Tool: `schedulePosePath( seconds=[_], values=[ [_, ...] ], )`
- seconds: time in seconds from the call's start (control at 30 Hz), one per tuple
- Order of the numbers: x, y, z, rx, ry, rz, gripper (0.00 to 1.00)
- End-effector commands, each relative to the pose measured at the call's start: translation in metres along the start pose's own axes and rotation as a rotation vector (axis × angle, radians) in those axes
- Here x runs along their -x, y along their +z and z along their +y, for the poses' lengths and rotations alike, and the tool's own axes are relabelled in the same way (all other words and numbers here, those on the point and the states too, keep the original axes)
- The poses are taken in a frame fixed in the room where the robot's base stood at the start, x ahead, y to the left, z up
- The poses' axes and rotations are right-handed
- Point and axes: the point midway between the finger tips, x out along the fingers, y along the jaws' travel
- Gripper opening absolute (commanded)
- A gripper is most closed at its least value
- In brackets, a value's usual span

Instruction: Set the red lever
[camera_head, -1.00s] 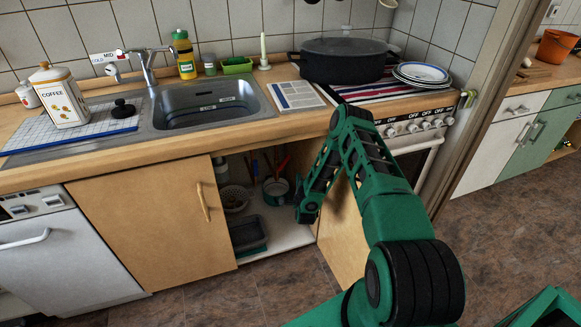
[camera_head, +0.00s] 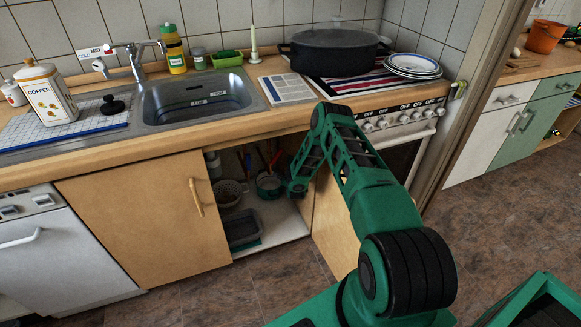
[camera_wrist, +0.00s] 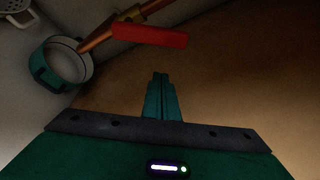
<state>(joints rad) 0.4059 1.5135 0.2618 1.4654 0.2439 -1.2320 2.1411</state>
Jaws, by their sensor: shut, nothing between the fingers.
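The red lever (camera_wrist: 150,36) shows in the wrist view as a flat red bar, lying close to a copper-coloured pipe (camera_wrist: 100,38). In the head view a small red piece (camera_head: 276,157) shows inside the open cabinet under the sink, probably the same lever. My gripper (camera_wrist: 160,76) is shut and empty. In the wrist view its fingertips point towards the lever from below, with a visible gap between them. In the head view my wrist is at the cabinet opening and the fingertips cannot be made out.
A teal pot (camera_head: 270,185), a colander (camera_head: 229,192) and a dark tub (camera_head: 243,230) stand in the cabinet. The open right door (camera_head: 333,225) is beside my arm; the left door (camera_head: 135,220) is closed. The counter edge (camera_head: 150,155) runs above the opening.

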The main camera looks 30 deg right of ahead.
Motion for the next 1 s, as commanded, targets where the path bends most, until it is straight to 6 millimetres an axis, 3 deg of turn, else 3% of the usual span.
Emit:
schedulePosePath(
  seconds=[0.03,0.4,1.0],
  values=[
    [-0.006,0.002,0.0,0.001,-0.002,-0.003,0.0],
    [0.007,0.035,0.0,0.001,0.0,-0.001,0.0],
    [0.007,0.032,-0.005,0.014,-0.01,0.006,0.0]
  ],
)
